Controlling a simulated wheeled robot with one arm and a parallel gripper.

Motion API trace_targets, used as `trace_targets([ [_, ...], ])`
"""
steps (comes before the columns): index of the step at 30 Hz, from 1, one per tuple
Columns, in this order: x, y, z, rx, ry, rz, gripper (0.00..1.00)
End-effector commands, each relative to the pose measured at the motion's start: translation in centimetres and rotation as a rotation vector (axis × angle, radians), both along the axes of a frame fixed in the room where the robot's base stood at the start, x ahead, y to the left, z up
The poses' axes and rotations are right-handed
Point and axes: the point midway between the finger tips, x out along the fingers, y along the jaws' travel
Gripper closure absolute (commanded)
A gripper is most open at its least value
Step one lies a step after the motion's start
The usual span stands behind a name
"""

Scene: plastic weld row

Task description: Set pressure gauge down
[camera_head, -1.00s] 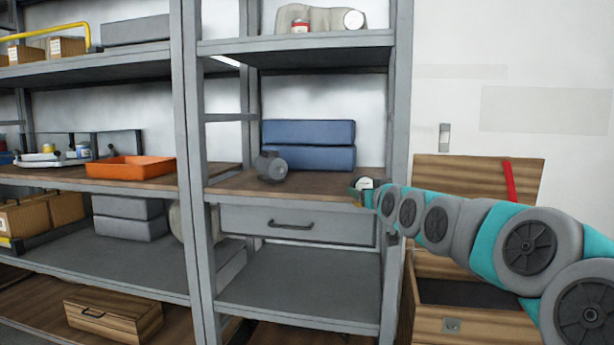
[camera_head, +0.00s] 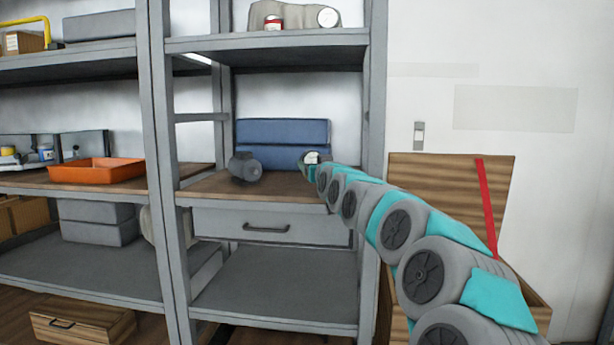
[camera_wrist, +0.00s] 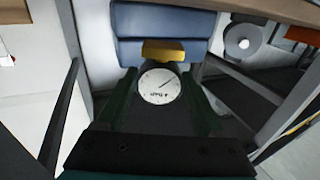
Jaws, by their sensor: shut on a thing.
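The pressure gauge (camera_wrist: 159,87) has a round white dial with a dark needle and a brass-coloured stem. In the wrist view it sits between the two dark fingers of my gripper (camera_wrist: 160,98), which is shut on it. In the head view my gripper (camera_head: 312,162) is over the right part of the wooden shelf (camera_head: 285,187), in front of the blue boxes (camera_head: 283,132). The gauge shows there only as a small pale spot. I cannot tell whether it touches the shelf.
A grey motor-like part (camera_head: 245,167) stands on the same shelf, left of my gripper. A shelf post (camera_head: 374,120) is close on the right. The board between the grey part and my gripper is clear. An orange tray (camera_head: 97,170) lies on the left rack.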

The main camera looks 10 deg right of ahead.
Motion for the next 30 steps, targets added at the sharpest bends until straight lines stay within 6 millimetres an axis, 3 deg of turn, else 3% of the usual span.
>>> trace_targets([
  [7, 2.3, 1.0, 0.0, 0.0, -0.002, 0.001, 0.99],
  [14, 2.9, 1.3, -0.3, -0.001, 0.002, 0.001, 0.99],
  [24, 3.0, 1.3, -3.4, 0.0, 0.004, 0.001, 0.99],
  [30, 2.9, 1.3, -3.7, 0.0, -0.002, 0.0, 0.99],
])
